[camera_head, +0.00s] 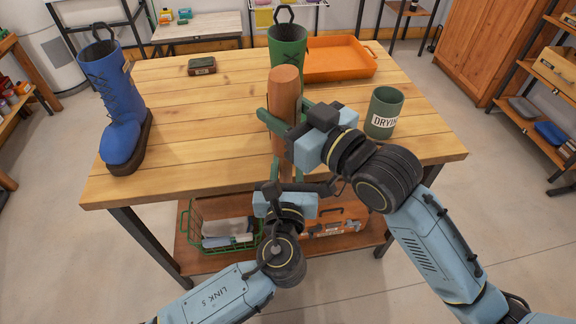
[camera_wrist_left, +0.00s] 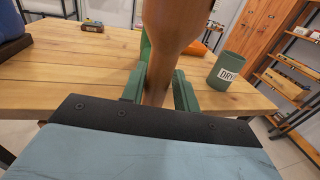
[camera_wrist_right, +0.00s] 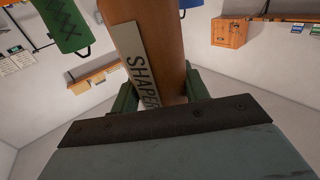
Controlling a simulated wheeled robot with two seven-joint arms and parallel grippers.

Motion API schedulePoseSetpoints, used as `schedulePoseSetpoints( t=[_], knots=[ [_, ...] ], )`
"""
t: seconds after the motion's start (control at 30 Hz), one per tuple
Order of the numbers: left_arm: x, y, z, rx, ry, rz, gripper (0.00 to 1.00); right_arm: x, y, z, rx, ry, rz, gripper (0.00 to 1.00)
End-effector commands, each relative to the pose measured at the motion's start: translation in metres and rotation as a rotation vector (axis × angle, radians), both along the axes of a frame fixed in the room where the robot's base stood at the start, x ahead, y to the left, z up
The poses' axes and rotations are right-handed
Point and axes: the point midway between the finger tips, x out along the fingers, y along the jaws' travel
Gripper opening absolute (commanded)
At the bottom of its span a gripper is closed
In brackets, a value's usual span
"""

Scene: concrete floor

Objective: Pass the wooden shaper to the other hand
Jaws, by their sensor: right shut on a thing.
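The wooden shaper (camera_head: 285,90) is a brown, rounded wooden form, held upright above the table's front part. My right gripper (camera_head: 280,122) is shut on its thick upper part. In the right wrist view the shaper (camera_wrist_right: 165,45) shows a pale label reading SHAPER between the green fingers. My left gripper (camera_head: 286,172) is lower down, with its fingers on both sides of the shaper's narrow lower part. In the left wrist view this part (camera_wrist_left: 157,85) stands between the fingers; whether they press on it I cannot tell.
On the wooden table (camera_head: 210,130) stand a blue boot (camera_head: 115,105) at left, a green boot (camera_head: 288,45) behind the shaper, an orange tray (camera_head: 338,76), a green DRYING cup (camera_head: 384,112) at right and a small dark box (camera_head: 202,66). The table's left middle is clear.

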Motion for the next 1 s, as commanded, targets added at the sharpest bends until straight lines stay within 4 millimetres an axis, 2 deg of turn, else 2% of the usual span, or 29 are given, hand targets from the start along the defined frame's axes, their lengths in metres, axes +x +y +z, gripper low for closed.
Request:
schedulePoseSetpoints(
  t=[0.03, 0.2, 0.23, 0.4, 0.43, 0.77, 1.0],
  knots=[
    [-0.001, -0.002, 0.0, -0.001, 0.0, -0.006, 0.21, 0.0, 0.001, 0.001, 0.005, -0.001, 0.002, 0.16],
    [-0.002, -0.003, 0.0, -0.001, -0.001, -0.009, 0.0, -0.001, 0.001, 0.001, 0.007, -0.001, 0.004, 0.16],
    [-0.002, -0.004, 0.001, -0.002, -0.003, -0.01, 0.0, -0.001, 0.002, 0.001, 0.007, -0.001, 0.004, 0.47],
    [-0.002, -0.003, 0.001, -0.001, -0.002, -0.009, 0.0, -0.001, 0.001, 0.001, 0.006, 0.0, 0.004, 0.69],
    [-0.002, -0.003, 0.001, -0.001, -0.002, -0.008, 0.0, -0.001, 0.001, 0.001, 0.006, -0.001, 0.004, 0.71],
    [-0.001, -0.002, 0.001, -0.001, -0.002, -0.006, 0.0, -0.004, -0.003, 0.0, 0.002, 0.001, 0.002, 0.71],
    [-0.001, -0.002, 0.001, -0.001, -0.002, -0.005, 0.0, -0.034, -0.027, -0.001, 0.002, 0.001, 0.002, 0.71]
  ],
)
